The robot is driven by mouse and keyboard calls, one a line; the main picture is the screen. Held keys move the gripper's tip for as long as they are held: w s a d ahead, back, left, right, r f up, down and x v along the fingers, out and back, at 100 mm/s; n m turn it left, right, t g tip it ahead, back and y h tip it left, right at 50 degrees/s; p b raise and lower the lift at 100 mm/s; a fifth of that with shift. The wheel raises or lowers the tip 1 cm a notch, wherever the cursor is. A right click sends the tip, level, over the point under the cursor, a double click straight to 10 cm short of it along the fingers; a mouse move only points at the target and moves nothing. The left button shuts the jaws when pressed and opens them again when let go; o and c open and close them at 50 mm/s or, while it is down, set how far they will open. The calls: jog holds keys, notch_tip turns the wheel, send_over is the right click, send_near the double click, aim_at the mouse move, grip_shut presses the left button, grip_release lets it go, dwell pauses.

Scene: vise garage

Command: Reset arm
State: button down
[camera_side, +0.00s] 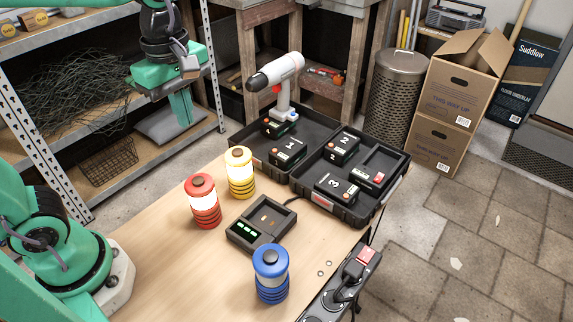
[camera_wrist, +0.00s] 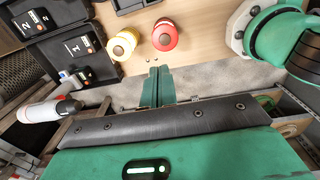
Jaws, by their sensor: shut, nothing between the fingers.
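My gripper (camera_side: 184,124) hangs at the upper left of the side view with its green fingers pointing down. In the wrist view its fingers (camera_wrist: 157,72) are together with nothing between them. It is apart from everything on the workbench. A red lantern (camera_side: 202,203), a yellow lantern (camera_side: 240,175) and a blue lantern (camera_side: 270,275) stand upright on the bench. The red lantern (camera_wrist: 165,36) and yellow lantern (camera_wrist: 123,44) also show in the wrist view. The blue one is out of that view.
A dark charger (camera_side: 262,224) lies between the lanterns. An open black case (camera_side: 350,216) holds numbered batteries, and a drill (camera_side: 281,76) stands in it. A power strip (camera_side: 340,285) runs along the bench's right edge. A metal shelf (camera_side: 60,150) stands behind on the left. The wooden bench top (camera_side: 165,262) has clear room in front.

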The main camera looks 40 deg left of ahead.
jog(key=s+a+f+m+t, duration=0.1)
jog(key=s+a+m+t, duration=0.4)
jog(key=m, duration=1.3)
jog(key=shift+a+f, duration=0.2)
jog(key=shift+f, duration=0.15)
